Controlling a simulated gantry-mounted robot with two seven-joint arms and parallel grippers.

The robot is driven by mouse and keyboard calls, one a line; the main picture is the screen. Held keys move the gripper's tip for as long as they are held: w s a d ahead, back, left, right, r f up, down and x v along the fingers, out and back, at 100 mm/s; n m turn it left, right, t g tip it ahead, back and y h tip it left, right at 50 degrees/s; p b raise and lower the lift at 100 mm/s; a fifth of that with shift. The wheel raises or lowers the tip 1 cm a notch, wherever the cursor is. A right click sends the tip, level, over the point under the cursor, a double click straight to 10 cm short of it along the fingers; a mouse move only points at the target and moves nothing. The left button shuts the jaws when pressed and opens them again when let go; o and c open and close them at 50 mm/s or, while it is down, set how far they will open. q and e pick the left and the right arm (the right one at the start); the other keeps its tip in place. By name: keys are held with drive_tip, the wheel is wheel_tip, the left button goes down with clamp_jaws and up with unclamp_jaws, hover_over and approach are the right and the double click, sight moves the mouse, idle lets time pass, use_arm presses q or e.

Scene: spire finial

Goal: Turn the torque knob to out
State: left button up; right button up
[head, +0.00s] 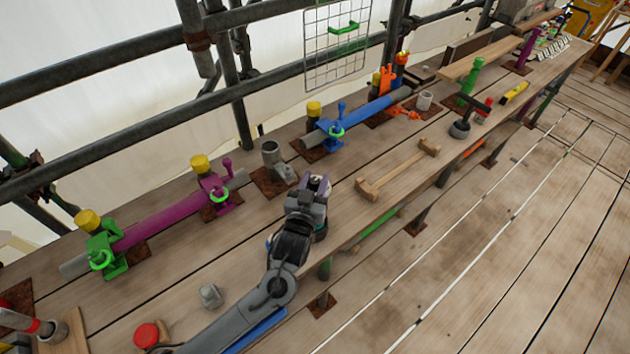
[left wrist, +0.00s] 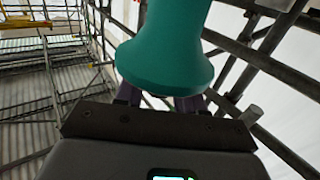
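I cannot make out for sure which thing is the torque knob. My left gripper (head: 318,184) is over the plank bench, near its front edge, with its purple fingers a little apart. In the left wrist view a smooth teal piece with a flared end (left wrist: 165,55) fills the space before the fingers (left wrist: 160,101). It hides the fingertips, so I cannot tell whether they grip it. A round red cap (head: 146,335) sits on the bench beside my left forearm. My right gripper is not in view.
A purple tube (head: 160,225) and a blue tube (head: 365,117) lie in clamps along the back. A grey upright socket (head: 272,155) stands just behind my left gripper.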

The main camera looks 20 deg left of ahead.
use_arm(q)
drive_tip(key=c, duration=0.4)
drive_tip(key=shift+c, duration=0.2)
drive_tip(key=shift+m+h, duration=0.3)
drive_tip(key=shift+h, duration=0.1)
